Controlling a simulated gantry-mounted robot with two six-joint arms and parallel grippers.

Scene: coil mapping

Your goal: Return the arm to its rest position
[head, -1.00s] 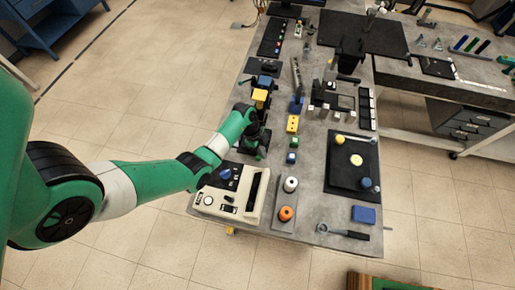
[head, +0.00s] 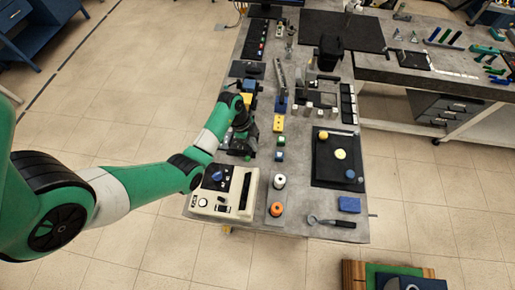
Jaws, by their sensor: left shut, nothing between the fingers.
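My left arm, green and white, reaches in from the left over the left edge of the workbench (head: 300,222). My left gripper (head: 240,146) is dark, small and partly hidden by the wrist, and it is shut with nothing visibly held. It hangs above the bench behind the beige control box (head: 222,192). A white coil (head: 279,181) and an orange coil (head: 276,209) stand on a grey strip to the right of the box. My right gripper is not in view.
A black mat (head: 325,170) with a yellow disc (head: 340,154) lies at the right. A blue block (head: 349,204) and a wrench (head: 330,221) lie near the front edge. A second bench (head: 440,75) stands back right. Floor left of the bench is clear.

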